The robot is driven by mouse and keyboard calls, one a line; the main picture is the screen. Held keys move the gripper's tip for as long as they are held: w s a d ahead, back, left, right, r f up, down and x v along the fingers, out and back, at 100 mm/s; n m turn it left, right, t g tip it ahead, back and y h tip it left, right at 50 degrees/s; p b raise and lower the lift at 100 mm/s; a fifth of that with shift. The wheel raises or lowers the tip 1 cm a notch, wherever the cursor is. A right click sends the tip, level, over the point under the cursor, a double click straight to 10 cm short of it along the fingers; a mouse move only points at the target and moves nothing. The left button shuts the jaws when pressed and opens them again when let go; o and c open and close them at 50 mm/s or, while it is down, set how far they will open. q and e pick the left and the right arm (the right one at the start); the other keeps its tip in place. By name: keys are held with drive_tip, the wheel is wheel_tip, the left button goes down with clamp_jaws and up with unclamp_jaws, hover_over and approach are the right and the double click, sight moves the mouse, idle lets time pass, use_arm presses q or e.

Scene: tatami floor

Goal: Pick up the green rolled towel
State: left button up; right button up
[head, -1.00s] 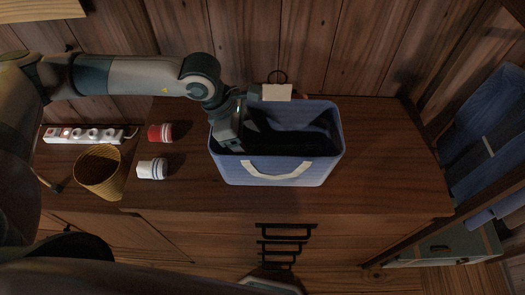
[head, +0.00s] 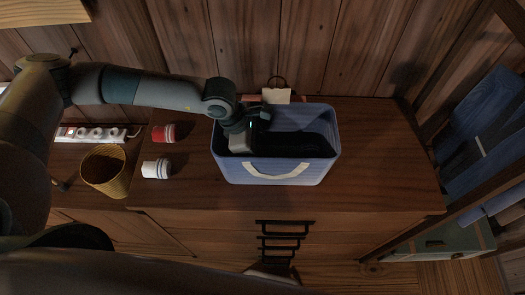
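I see no green rolled towel in the head view; the inside of the blue basket (head: 325,150) is dark and its contents cannot be made out. The basket stands on the wooden cabinet and has a pale handle on its front. My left gripper (head: 241,143) is at the basket's left rim, reaching over its opening. Its fingertips are too dark and hidden to tell whether they are open or shut, or hold anything. My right gripper is not in view.
A small cream bag (head: 276,96) is behind the basket. The cabinet top (head: 385,160) is clear to the right.

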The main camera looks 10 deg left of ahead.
sight(262, 151)
use_arm(q)
drive_tip(key=shift+f, duration=0.1)
idle(0.3)
drive_tip(key=shift+c, duration=0.2)
drive_tip(key=c, duration=1.1)
drive_tip(key=shift+c, duration=0.2)
drive_tip(key=shift+r+b, duration=0.3)
drive_tip(key=shift+r, duration=0.1)
wheel_tip(262, 151, up, 17)
drive_tip(key=b, duration=0.7)
drive_tip(key=shift+r, duration=0.15)
